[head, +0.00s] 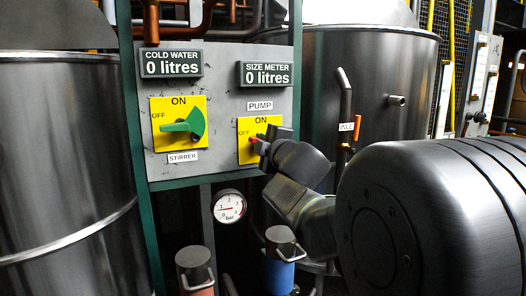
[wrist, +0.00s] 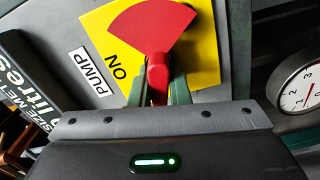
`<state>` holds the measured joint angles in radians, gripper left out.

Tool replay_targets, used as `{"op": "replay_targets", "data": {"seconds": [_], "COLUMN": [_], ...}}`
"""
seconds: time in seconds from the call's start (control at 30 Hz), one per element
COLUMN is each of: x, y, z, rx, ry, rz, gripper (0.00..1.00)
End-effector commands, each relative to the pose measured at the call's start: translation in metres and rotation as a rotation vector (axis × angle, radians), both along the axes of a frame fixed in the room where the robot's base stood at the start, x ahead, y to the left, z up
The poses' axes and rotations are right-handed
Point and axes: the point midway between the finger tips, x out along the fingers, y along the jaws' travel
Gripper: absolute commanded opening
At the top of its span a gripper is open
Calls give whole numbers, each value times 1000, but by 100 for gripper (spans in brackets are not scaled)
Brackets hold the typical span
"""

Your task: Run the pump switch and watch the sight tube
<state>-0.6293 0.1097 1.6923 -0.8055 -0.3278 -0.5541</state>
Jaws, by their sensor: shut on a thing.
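The pump switch is a red handle with a fan-shaped red plate (wrist: 155,22) on a yellow panel (wrist: 205,70) marked ON. In the head view its yellow panel (head: 245,122) sits under the PUMP label, and my gripper (head: 263,148) covers most of the switch. A bit of red shows near the OFF mark. In the wrist view my gripper (wrist: 157,88) is shut on the red handle, one finger on each side. The size meter (head: 267,74) above reads 0 litres. I cannot pick out a sight tube.
To the left is the green stirrer switch (head: 182,125), pointing at OFF, below a cold water display (head: 172,63) reading 0 litres. A pressure gauge (head: 229,207) hangs below. Steel tanks stand left (head: 60,150) and right (head: 385,70). A pipe with an orange lever (head: 358,127) is close right.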

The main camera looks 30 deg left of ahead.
Motion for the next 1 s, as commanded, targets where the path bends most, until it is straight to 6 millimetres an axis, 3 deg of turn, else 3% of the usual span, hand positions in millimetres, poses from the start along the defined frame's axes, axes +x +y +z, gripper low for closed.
{"op": "replay_targets", "data": {"seconds": [0.4, 1.0], "x": [0, 0], "y": [0, 1], "z": [-4, -4], "rx": [-165, -207], "ry": [-195, -243], "rz": [1, 1], "gripper": [0, 0]}}
